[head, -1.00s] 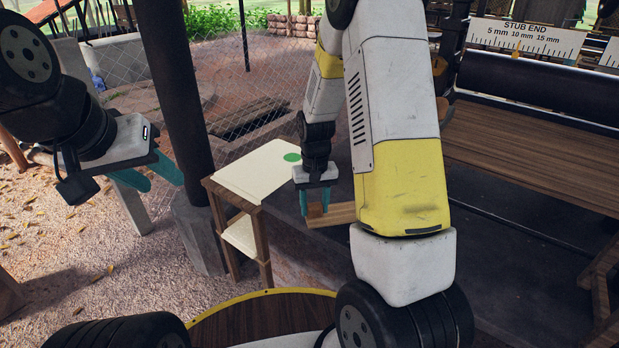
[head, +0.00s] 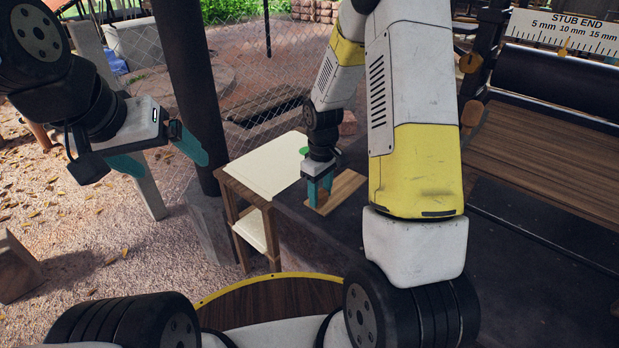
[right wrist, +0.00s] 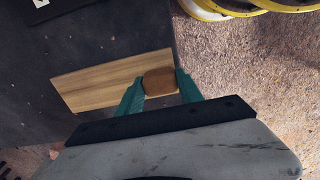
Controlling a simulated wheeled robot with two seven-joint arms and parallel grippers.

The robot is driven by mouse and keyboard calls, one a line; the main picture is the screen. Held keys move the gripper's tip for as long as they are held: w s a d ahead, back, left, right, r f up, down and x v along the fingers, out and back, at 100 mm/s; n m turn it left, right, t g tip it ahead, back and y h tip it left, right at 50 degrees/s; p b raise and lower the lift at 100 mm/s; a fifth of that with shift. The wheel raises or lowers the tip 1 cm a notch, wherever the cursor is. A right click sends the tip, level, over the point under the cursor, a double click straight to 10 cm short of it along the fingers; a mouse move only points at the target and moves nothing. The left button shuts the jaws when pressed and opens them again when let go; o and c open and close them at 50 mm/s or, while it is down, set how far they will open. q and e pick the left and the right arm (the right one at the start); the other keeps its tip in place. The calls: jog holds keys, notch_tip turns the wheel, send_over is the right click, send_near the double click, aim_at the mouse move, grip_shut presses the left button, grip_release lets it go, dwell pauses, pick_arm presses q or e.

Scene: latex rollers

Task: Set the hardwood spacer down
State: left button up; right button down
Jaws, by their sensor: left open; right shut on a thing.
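The hardwood spacer looks to be the flat light-brown wooden board (head: 345,189) on or just above the dark bench surface. My right gripper (head: 320,197) is at its near left end. In the right wrist view, the teal fingers (right wrist: 160,80) are shut on a small darker brown block (right wrist: 160,84) at the end of the board (right wrist: 103,84). I cannot tell whether block and board are one piece, or whether the board touches the bench. My left gripper (head: 172,167) is open and empty, in the air at the left, away from the bench.
A dark post (head: 188,90) rises behind my left gripper. A roller (head: 550,85) and a "STUB END" ruler (head: 565,32) are at the right. Dark bench surface (right wrist: 35,60) beside the board is bare.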

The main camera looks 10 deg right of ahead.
aim_at(338, 185)
jog(key=w, duration=0.3)
jog(key=shift+w+f, duration=0.2)
jog(key=shift+w, duration=0.15)
jog(key=shift+w+f, duration=0.15)
jog(key=shift+f, duration=1.6)
jog(key=shift+f, duration=0.1)
jog(key=c, duration=0.8)
grip_release()
jog(key=shift+o, duration=0.2)
